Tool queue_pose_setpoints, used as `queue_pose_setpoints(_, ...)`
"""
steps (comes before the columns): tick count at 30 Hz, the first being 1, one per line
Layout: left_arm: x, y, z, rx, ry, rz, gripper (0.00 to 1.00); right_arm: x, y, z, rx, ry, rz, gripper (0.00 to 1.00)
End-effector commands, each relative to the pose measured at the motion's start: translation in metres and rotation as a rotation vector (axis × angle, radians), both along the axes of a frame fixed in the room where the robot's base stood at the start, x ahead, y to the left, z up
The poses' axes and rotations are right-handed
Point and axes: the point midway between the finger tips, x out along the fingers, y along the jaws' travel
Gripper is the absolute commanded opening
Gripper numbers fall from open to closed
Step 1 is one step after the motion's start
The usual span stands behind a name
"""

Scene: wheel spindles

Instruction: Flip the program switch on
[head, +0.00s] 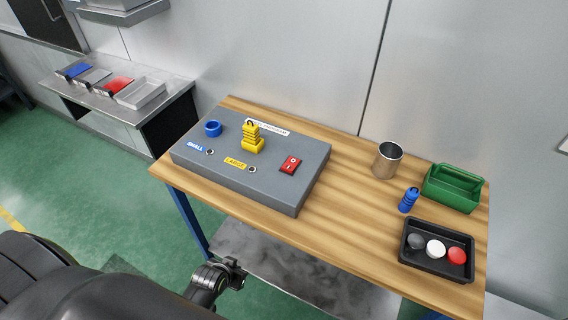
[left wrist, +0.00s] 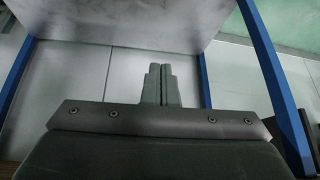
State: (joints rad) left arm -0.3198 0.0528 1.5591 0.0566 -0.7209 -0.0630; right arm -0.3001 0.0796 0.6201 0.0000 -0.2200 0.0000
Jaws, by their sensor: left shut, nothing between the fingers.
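The red program switch (head: 290,165), marked with an O and an I, sits at the right side of the top of a grey box (head: 305,185) on the wooden table. Which way it is tipped is too small to tell. My left gripper (head: 236,272) is low in front of the table's front edge, below and well apart from the switch. In the left wrist view my left gripper's fingers (left wrist: 161,84) are together with nothing between them. My right gripper is in neither view.
A yellow stepped part (head: 252,138) and a blue ring (head: 213,128) stand on the box. On the table (head: 340,220) to the right are a metal cup (head: 387,160), blue part (head: 409,200), green bin (head: 452,188) and black tray (head: 408,262) with round pieces. Blue table legs (left wrist: 265,60) flank the left wrist view.

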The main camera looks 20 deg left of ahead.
Motion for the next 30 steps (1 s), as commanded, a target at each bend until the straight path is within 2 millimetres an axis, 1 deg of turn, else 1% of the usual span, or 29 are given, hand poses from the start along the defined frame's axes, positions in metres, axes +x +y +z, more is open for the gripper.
queue_pose_setpoints(1, 0.011, -0.002, 0.025, -0.002, -0.032, -0.005, 0.00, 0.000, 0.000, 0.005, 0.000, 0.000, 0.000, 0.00)
queue_pose_setpoints(5, 0.031, -0.007, 0.077, -0.005, -0.095, -0.019, 0.00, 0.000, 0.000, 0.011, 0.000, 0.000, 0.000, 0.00)
queue_pose_setpoints(6, 0.036, -0.008, 0.094, -0.006, -0.116, -0.023, 0.00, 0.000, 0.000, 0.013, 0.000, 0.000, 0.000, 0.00)
queue_pose_setpoints(12, 0.051, -0.016, 0.173, -0.009, -0.210, -0.045, 0.00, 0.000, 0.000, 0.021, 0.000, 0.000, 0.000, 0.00)
queue_pose_setpoints(13, 0.059, -0.020, 0.187, -0.014, -0.244, -0.051, 0.00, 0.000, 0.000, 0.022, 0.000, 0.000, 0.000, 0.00)
queue_pose_setpoints(15, 0.091, -0.033, 0.227, -0.032, -0.378, -0.075, 0.00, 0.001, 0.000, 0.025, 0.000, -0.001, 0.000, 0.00)
queue_pose_setpoints(18, 0.116, -0.045, 0.272, -0.046, -0.516, -0.099, 0.00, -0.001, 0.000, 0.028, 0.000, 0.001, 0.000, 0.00)
queue_pose_setpoints(21, 0.131, -0.053, 0.304, -0.056, -0.609, -0.113, 0.00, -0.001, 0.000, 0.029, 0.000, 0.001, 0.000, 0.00)
queue_pose_setpoints(24, 0.137, -0.057, 0.321, -0.059, -0.661, -0.121, 0.00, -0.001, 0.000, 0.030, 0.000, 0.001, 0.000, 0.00)
queue_pose_setpoints(27, 0.139, -0.058, 0.327, -0.061, -0.678, -0.123, 0.00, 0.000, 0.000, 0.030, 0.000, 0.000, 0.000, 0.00)
queue_pose_setpoints(30, 0.139, -0.058, 0.326, -0.060, -0.678, -0.123, 0.00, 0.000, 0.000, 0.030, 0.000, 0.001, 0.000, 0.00)
